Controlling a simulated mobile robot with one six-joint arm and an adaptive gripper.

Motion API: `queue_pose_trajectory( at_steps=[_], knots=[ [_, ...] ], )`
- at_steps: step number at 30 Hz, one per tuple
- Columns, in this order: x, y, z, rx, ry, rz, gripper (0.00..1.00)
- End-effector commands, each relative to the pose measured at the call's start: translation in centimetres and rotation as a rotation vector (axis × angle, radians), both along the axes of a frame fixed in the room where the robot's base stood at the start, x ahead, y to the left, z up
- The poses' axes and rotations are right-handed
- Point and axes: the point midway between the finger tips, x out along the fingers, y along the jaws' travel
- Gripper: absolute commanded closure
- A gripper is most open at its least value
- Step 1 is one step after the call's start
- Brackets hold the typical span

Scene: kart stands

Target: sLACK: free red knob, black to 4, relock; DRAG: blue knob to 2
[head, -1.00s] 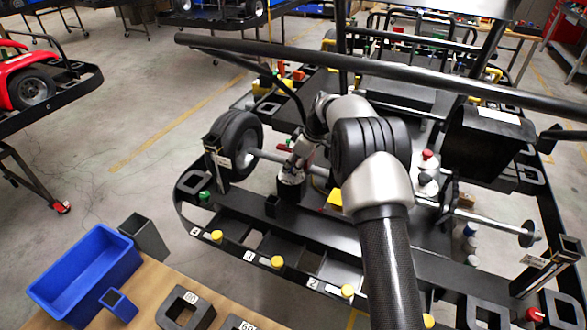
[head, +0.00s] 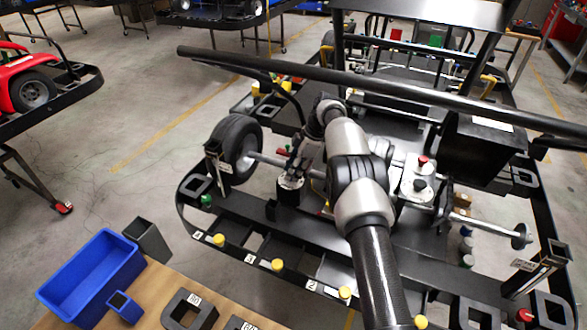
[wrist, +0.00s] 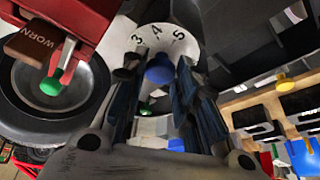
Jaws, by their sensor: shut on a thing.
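In the wrist view the blue knob (wrist: 160,69) sits between the fingertips of my gripper (wrist: 157,78), which is shut on it. Behind it is a pale dial face (wrist: 150,38) with the numbers 3, 4 and 5; the knob shows just below the 4, but I cannot tell its exact setting. In the head view my gripper (head: 300,165) reaches down to a dark round post (head: 290,189) right of the left wheel; the blue knob is hidden there. The red knob (head: 423,160) and black knob (head: 420,185) stand on a pale plate right of my forearm, apart from the gripper.
A black wheel (head: 238,145) is close left of the gripper. A long dark bar (head: 270,68) crosses above the kart. In the wrist view a red block with a brown WORN tag (wrist: 35,42) is near the left finger. A blue bin (head: 90,275) stands front left.

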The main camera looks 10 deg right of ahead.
Motion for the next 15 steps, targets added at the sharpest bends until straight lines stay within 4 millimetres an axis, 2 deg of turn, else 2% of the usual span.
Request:
queue_pose_trajectory(
  at_steps=[11, 12, 15],
  knots=[
    [-0.07, -0.01, -0.11, -0.001, 0.003, 0.004, 0.96],
    [-0.07, -0.01, -0.11, -0.001, 0.003, 0.003, 0.72],
    [-0.06, -0.02, -0.1, -0.001, 0.003, 0.003, 0.65]
  ],
)
